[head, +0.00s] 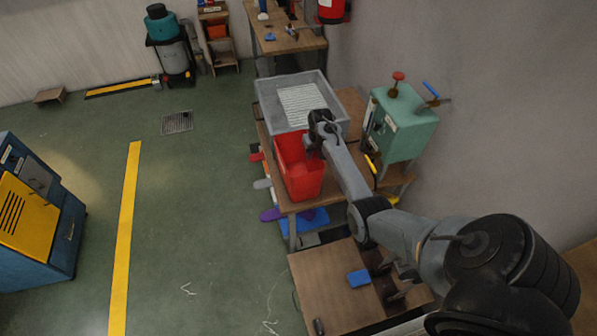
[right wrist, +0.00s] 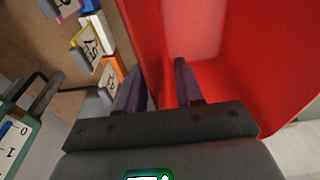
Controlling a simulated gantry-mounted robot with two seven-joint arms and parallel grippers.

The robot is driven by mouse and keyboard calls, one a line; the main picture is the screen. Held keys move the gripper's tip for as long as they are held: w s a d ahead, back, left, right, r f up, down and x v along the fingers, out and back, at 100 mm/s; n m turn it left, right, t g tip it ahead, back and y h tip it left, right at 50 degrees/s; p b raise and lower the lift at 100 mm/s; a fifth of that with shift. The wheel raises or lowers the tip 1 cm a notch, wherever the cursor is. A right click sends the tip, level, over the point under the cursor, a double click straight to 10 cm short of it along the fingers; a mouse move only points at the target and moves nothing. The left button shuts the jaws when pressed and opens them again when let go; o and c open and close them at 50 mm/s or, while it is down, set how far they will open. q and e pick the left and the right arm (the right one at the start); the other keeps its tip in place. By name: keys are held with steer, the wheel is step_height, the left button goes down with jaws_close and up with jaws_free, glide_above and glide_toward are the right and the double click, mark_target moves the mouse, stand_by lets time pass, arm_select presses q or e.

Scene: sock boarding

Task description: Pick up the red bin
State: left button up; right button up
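The red bin (head: 303,184) stands upright at the near left end of the wooden table in the head view, open at the top. My right gripper (head: 314,143) is at the bin's upper right rim in that view. In the right wrist view, the red bin (right wrist: 240,65) fills the right side. The right gripper (right wrist: 162,80) straddles the bin wall there, one finger outside and one inside. A gap shows between the fingers, and I cannot tell whether either touches the wall.
A grey tray (head: 263,101) with white slatted contents stands right behind the bin. A green machine (head: 403,125) with red and blue handles is at the right. A lower table (head: 325,285) with a blue block (head: 359,278) is in front.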

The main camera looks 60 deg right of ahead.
steer(key=shift+f, duration=0.3)
jaws_close()
stand_by(1.3)
